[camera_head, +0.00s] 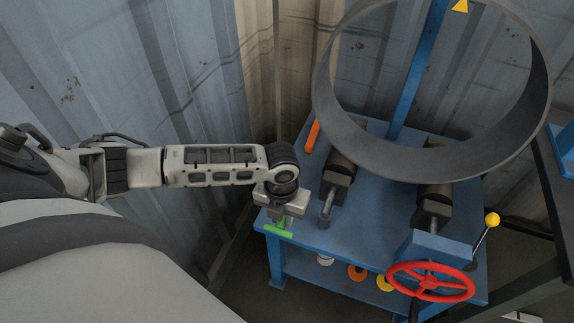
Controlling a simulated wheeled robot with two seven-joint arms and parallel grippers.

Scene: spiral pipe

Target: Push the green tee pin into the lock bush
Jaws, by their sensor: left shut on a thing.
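The green tee pin (279,230) shows as a green bar at the front left corner of the blue bench. My left gripper (284,216) points down there and is shut on the pin, at the pin's upper part. The gripper covers part of the pin, and I cannot tell whether the pin touches the bench. A small grey metal fitting (325,212) stands just right of the gripper, in front of the left roller. I cannot make out the lock bush for certain. My right gripper is not in view.
The blue bench (362,238) carries a large grey pipe ring (440,162) on dark rollers (343,172). A red handwheel (430,284) and a yellow-knobbed lever (491,220) are at the front right. An orange bar (312,136) is at the left edge. Corrugated walls close the back.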

